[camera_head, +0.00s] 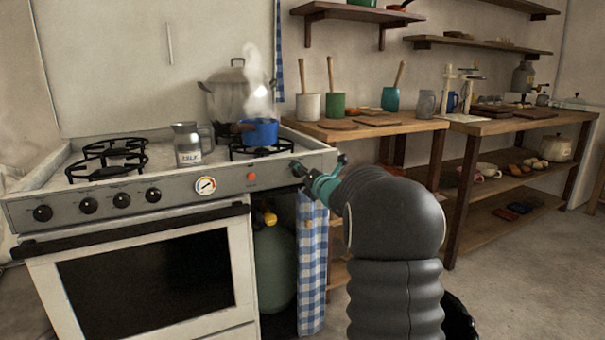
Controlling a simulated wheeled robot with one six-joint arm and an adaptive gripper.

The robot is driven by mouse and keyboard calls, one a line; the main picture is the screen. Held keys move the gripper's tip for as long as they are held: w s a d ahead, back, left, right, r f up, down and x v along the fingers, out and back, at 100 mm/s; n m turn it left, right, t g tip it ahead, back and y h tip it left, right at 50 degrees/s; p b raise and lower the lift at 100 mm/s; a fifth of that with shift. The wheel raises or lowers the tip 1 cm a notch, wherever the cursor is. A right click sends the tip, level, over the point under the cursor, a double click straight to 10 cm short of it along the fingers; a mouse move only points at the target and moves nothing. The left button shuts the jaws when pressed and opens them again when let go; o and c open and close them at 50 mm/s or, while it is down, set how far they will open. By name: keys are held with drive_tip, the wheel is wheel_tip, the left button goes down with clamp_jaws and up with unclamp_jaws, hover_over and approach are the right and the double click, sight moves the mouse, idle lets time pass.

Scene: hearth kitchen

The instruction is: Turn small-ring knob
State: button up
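The stove's front panel (228,187) carries several black knobs in a row at its left, among them the leftmost knob (42,213) and the rightmost of the row (153,195). Which one is the small-ring knob, I cannot tell for sure. A round white dial (206,185) and a red button (251,177) sit farther right. My gripper (312,170), dark with teal parts, is at the right end of the panel. A dark shape at its tip may be a finger or another knob. My arm hides part of the gripper, and its opening does not show.
A blue pan (259,131) with steam above it sits on the right burner, a large pot (227,98) behind. A metal milk jug (187,145) stands left of the pan. A checked cloth (312,262) hangs below my gripper. A wooden bench (375,131) stands at right.

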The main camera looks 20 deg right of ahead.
drive_tip(key=s, duration=1.1)
drive_tip(key=shift+s+d, duration=0.2)
